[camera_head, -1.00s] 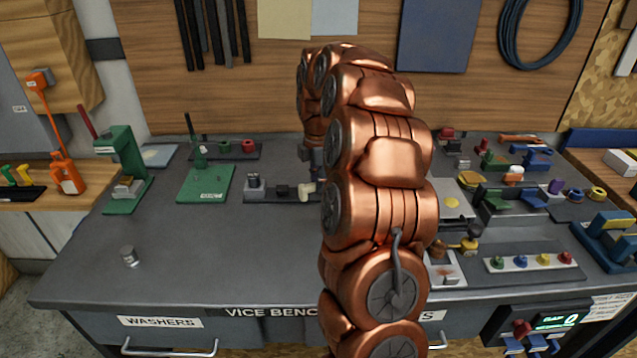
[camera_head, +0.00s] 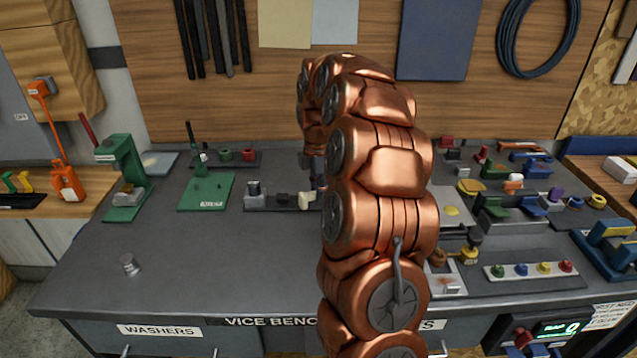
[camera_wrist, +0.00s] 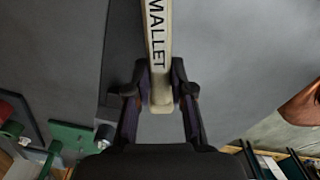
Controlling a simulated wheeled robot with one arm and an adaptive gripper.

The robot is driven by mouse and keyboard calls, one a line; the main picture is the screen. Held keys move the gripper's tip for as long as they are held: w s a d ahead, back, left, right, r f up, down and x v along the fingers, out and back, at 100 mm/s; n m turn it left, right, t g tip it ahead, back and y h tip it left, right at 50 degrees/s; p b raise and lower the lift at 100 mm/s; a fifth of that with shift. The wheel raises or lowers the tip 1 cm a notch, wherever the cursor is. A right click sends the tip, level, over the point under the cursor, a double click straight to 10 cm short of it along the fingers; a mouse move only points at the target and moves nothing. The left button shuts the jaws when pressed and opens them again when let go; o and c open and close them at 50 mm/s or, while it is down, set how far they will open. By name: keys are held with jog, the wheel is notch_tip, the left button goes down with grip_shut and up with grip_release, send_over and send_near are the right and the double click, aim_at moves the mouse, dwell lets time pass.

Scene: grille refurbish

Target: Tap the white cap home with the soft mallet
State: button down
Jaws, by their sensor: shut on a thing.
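The soft mallet's pale handle (camera_wrist: 159,35), marked MALLET, stands between the fingers of my gripper (camera_wrist: 160,92) in the wrist view. My gripper is shut on this handle, whose rounded end shows between the fingers. The mallet's head is outside the wrist view. In the head view my copper arm hides most of the gripper and the mallet. A small cream piece (camera_head: 306,201) shows just left of the arm, by a dark rack; I cannot tell whether it is part of the mallet. I cannot pick out the white cap with certainty.
Left of the arm are a dark rack (camera_head: 268,202), a green plate (camera_head: 207,192) and a green press (camera_head: 122,170). A small grey cylinder (camera_head: 130,265) stands at front left, with clear bench around it. Right of the arm, coloured parts and a strip of knobs (camera_head: 532,271) crowd the bench.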

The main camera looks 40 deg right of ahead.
jog(key=shift+f, duration=0.65)
jog(key=shift+r, duration=0.1)
jog(key=shift+r+p, duration=0.95)
jog(key=shift+r, duration=1.4)
jog(key=shift+f, duration=0.15)
notch_tip(320, 180, down, 5)
jog(key=shift+r+b, duration=0.1)
jog(key=shift+b, duration=0.8)
